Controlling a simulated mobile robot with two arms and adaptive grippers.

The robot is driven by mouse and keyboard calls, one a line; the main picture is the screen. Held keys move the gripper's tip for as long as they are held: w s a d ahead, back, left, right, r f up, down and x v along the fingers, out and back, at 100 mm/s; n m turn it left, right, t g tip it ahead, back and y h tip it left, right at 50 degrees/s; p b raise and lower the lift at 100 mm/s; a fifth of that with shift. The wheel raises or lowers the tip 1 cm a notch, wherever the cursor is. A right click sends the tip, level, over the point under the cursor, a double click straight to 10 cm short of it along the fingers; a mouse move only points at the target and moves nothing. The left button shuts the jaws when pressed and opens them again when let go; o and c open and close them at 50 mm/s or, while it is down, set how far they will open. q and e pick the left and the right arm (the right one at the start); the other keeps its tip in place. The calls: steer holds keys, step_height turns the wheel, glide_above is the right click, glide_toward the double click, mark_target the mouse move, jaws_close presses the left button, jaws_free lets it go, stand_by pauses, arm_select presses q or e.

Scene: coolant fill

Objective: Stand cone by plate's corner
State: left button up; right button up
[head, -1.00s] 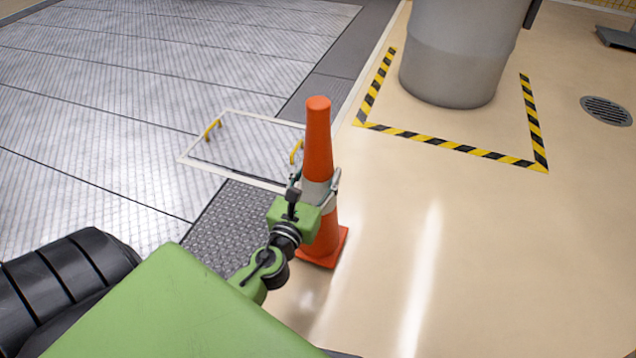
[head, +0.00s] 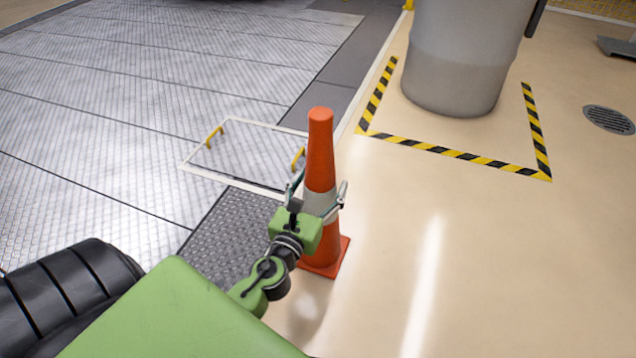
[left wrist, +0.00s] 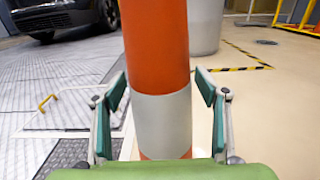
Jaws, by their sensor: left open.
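An orange cone (head: 320,160) with a grey-white band stands upright on its square orange base. The base rests on the beige floor by the edge of the dark textured strip. The plate (head: 240,150), white-edged with two yellow handles, lies flat behind and left of the cone. The cone stands near its front right corner, which the cone and gripper partly hide. My left gripper (head: 318,198) is open, its fingers on either side of the band. In the left wrist view the cone (left wrist: 160,45) stands between the spread fingers, with gaps on both sides. My right gripper is not in view.
A large grey drum (head: 462,55) stands inside a yellow-and-black floor marking (head: 445,151) at the back right. A round floor drain (head: 608,119) lies at the far right. The beige floor right of the cone is clear. A dark vehicle (left wrist: 70,15) shows in the left wrist view.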

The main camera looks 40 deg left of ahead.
arm_select(q)
steer(key=shift+r, duration=0.25)
steer(key=b+v, duration=0.2)
steer(key=v, duration=1)
steer(key=shift+f, duration=0.15)
